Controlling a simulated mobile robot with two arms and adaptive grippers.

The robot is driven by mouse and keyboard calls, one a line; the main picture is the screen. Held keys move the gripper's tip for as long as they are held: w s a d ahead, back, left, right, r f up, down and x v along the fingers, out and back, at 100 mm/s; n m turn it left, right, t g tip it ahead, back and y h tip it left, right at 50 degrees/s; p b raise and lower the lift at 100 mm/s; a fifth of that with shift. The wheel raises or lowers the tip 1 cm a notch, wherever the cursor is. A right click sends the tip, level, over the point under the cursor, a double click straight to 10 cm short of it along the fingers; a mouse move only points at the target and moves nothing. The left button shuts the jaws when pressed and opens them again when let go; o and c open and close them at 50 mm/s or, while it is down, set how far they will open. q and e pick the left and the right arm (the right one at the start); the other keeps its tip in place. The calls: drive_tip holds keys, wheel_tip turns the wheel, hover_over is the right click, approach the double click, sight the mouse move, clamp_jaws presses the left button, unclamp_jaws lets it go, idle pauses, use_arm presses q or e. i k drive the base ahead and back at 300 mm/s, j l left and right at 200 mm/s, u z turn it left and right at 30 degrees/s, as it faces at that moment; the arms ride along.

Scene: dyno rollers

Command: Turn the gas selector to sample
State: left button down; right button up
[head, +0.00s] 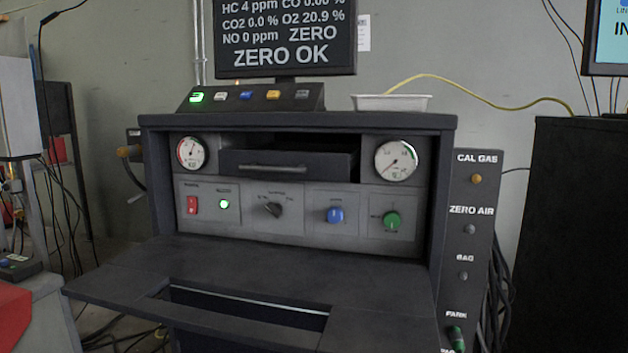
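A black pointer knob (272,210), likely the gas selector, sits on the grey control panel (300,192) of the dark cabinet. Small labels stand around it, too small to read surely. Its pointer seems tilted to the upper left, but I cannot tell its exact setting. The monitor (285,38) above reads "ZERO OK". Neither of my grippers is in view.
Beside the knob are a red switch (192,205), a blue knob (336,215) and a green knob (391,220). A drawer (288,163) stands partly out above. A dark shelf (250,270) juts out below. A port panel (472,230) stands right.

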sight(276, 209)
drive_tip(key=k+j, duration=0.1)
drive_tip(key=j, duration=0.3)
drive_tip(key=k+j, duration=0.1)
drive_tip(key=j, duration=0.75)
drive_tip(key=k+j, duration=0.15)
drive_tip(key=j, duration=0.25)
